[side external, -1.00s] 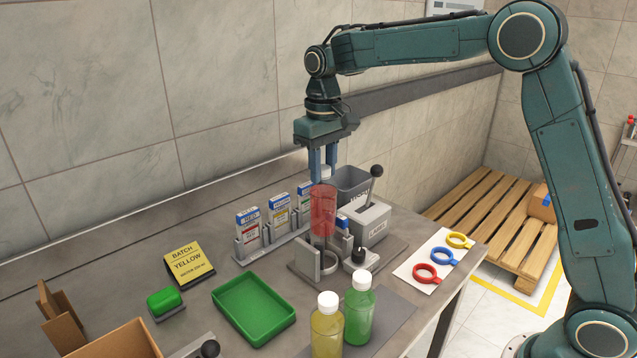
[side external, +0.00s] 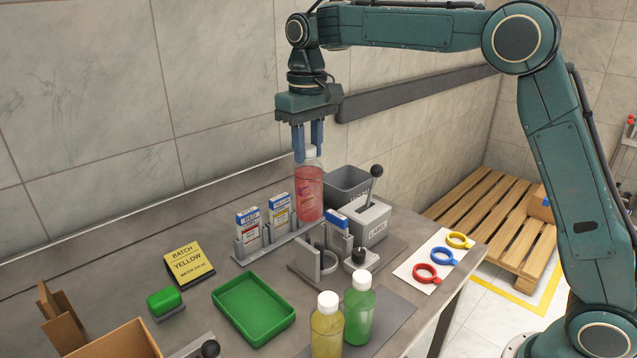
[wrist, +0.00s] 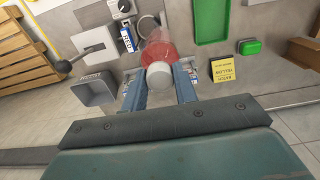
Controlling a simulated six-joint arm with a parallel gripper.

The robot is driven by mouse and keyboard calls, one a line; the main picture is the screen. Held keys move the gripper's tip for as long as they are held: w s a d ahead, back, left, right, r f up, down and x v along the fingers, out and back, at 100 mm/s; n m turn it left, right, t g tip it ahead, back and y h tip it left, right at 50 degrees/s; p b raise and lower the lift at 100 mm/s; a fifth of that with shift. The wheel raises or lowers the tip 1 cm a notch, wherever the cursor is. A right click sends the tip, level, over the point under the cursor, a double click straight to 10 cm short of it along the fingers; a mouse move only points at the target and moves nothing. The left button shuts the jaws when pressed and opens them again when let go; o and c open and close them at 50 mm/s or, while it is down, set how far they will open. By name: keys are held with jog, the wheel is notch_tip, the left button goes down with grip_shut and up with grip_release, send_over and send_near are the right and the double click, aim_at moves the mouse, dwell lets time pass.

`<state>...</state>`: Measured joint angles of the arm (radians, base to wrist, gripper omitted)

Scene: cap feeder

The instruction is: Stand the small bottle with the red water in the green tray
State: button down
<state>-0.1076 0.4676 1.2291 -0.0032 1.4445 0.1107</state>
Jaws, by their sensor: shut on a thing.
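A bottle with red water (side external: 309,192) and a white cap hangs upright in my gripper (side external: 308,150). The green tray (side external: 222,289) lies empty on the bench, to the lower left of the bottle. The tray also shows at the top of the wrist view (wrist: 212,22).
A yellow-water bottle (side external: 327,328) and a green-water bottle (side external: 360,310) stand right of the tray. A yellow batch card (side external: 189,264) and a green block (side external: 164,300) are left of it. A grey fixture (side external: 305,262) and a lever box (side external: 366,222) stand nearby.

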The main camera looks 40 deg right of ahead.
jog(key=a, duration=1.6)
notch_tip(320, 180, down, 8)
jog(key=shift+w, duration=0.15)
jog(key=shift+f, duration=0.1)
jog(key=shift+f, duration=1.95)
jog(key=shift+f, duration=0.4)
